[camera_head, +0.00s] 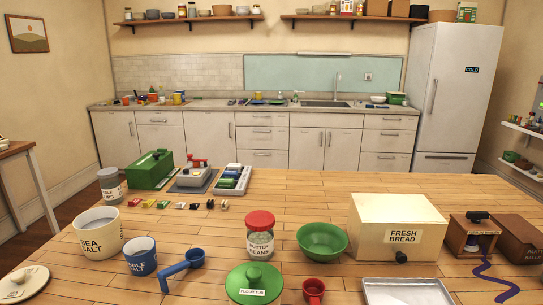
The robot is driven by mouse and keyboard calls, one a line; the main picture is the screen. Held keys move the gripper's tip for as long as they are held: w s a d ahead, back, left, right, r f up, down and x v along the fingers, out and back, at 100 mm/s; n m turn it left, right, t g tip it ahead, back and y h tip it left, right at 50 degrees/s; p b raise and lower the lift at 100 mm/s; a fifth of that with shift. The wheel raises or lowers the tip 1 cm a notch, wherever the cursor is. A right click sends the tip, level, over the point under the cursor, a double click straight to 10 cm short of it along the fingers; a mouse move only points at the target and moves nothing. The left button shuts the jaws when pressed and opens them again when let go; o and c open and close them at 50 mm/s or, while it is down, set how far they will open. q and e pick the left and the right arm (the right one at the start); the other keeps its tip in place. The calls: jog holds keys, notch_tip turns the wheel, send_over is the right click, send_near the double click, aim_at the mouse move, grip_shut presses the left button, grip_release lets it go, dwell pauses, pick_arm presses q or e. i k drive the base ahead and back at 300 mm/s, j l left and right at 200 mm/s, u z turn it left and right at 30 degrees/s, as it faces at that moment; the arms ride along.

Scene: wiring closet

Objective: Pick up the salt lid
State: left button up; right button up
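A round cream lid (36,281) with a knob and a small dark label lies on the wooden table at the lower left corner; its label is too small to read. It is partly cut off by the picture's edge. A cream crock (100,242) marked SEA SALT stands behind it, its top uncovered. A blue pot (140,257) with a label ending in SALT stands to the right of the crock, also uncovered. A grey-lidded jar (110,187) stands further back. Neither of my grippers shows in the head view.
A blue scoop (182,267), green flour tub lid (255,283), red-lidded jar (260,240), green bowl (322,241), red cup (313,291), metal tray (408,292) and bread box (398,226) stand on the table (295,192). Its middle back is mostly clear.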

aim_at(19, 286)
jog(key=u, duration=1.6)
